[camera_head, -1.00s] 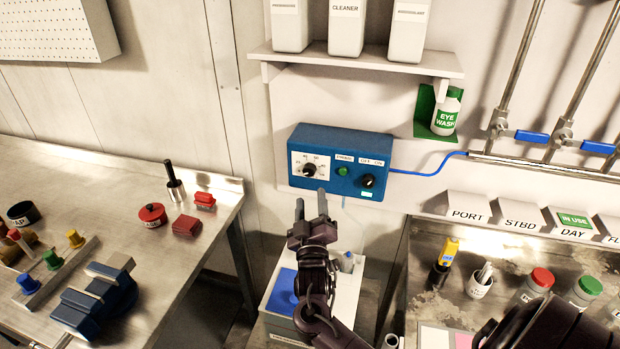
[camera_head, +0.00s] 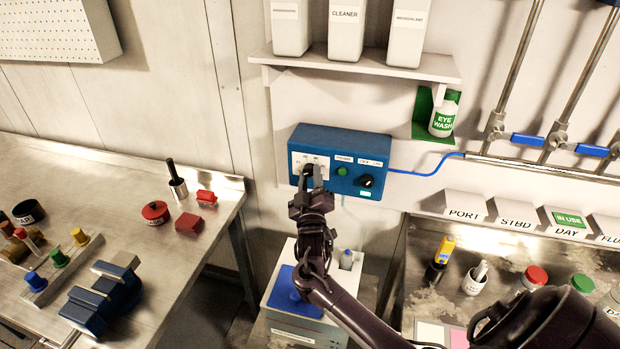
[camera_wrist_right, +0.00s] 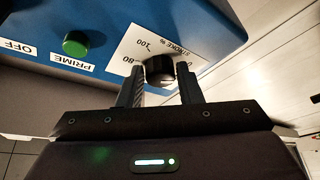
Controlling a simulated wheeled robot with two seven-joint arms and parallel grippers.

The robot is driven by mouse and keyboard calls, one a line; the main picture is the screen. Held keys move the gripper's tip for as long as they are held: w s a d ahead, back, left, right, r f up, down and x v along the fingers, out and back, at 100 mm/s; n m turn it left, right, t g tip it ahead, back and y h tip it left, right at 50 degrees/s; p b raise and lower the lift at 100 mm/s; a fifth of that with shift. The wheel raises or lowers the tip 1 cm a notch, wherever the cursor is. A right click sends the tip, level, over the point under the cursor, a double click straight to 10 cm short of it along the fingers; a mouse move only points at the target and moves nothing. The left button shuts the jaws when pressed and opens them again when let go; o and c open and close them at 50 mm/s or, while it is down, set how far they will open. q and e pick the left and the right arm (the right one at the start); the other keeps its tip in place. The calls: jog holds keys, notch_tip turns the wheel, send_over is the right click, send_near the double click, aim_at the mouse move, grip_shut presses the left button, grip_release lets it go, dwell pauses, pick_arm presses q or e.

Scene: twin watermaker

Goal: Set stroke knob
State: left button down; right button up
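The blue control box (camera_head: 345,145) is on the wall in the head view. Its white stroke dial plate (camera_head: 299,160) is on the left of its face, mostly covered by my right gripper (camera_head: 311,174). In the right wrist view the black stroke knob (camera_wrist_right: 159,69) sits between the two fingertips of my right gripper (camera_wrist_right: 160,80), with the scale marks 80 and 100 beside it. The fingers are apart, one on each side of the knob; whether they touch it I cannot tell. My left gripper is not in view.
The box also has a green prime button (camera_head: 342,171) and a black off/on switch (camera_head: 366,181). A shelf (camera_head: 360,64) with white bottles is above. An eye wash bottle (camera_head: 444,117) is at right. A workbench (camera_head: 120,190) is at left.

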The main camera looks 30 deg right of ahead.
jog(key=c, duration=0.5)
jog(key=shift+f+m+b, duration=0.2)
jog(key=shift+m+b, duration=0.1)
jog(key=shift+b, duration=0.3)
jog(key=shift+w+a+m+g+h+b, duration=0.1)
jog(key=shift+m+g+h+b, duration=0.75)
jog(key=shift+m+b, duration=1.45)
jog(key=shift+w+a+m+g+h+b, duration=0.1)
jog(key=shift+m+g+h+b, duration=0.4)
jog(key=shift+m+h+b, duration=1.3)
jog(key=shift+w+a+m+g+h+b, duration=0.1)
jog(key=shift+m+g+h+b, duration=0.5)
jog(key=shift+m+b, duration=2.1)
jog(key=o, duration=1)
jog(key=shift+c, duration=0.2)
jog(key=shift+f, duration=0.1)
